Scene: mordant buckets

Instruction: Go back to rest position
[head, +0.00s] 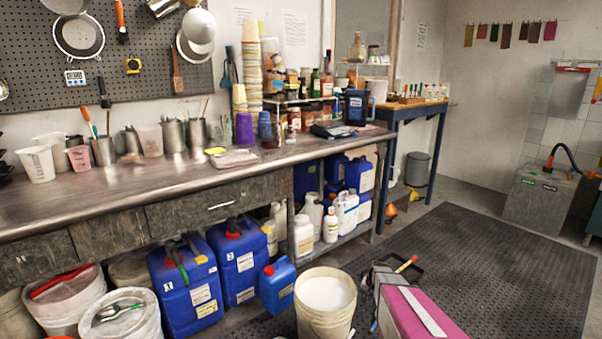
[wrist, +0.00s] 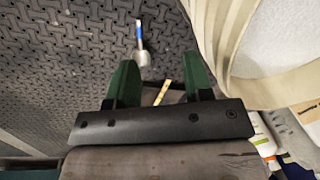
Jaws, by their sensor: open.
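My gripper (wrist: 162,82) shows in the wrist view, with its two green fingers spread apart. It is open and I see nothing held between them. It points down toward the dark textured floor mat (wrist: 60,60). The rim and side of a white bucket (wrist: 222,45) stand close on the right of the fingers. The same bucket (head: 325,312) with pale contents is at the bottom middle of the head view. A scoop with a blue handle (wrist: 143,50) lies beyond the fingertips. A yellowish stick (wrist: 162,92) shows between the fingers, apparently lower down.
A long metal workbench (head: 130,192) with cups and jugs runs along the left. Blue canisters (head: 186,285) and lidded tubs (head: 120,318) stand below it. A blue-legged table (head: 430,108) is behind. The floor mat (head: 490,260) is mostly clear on the right, toward a grey box (head: 541,198).

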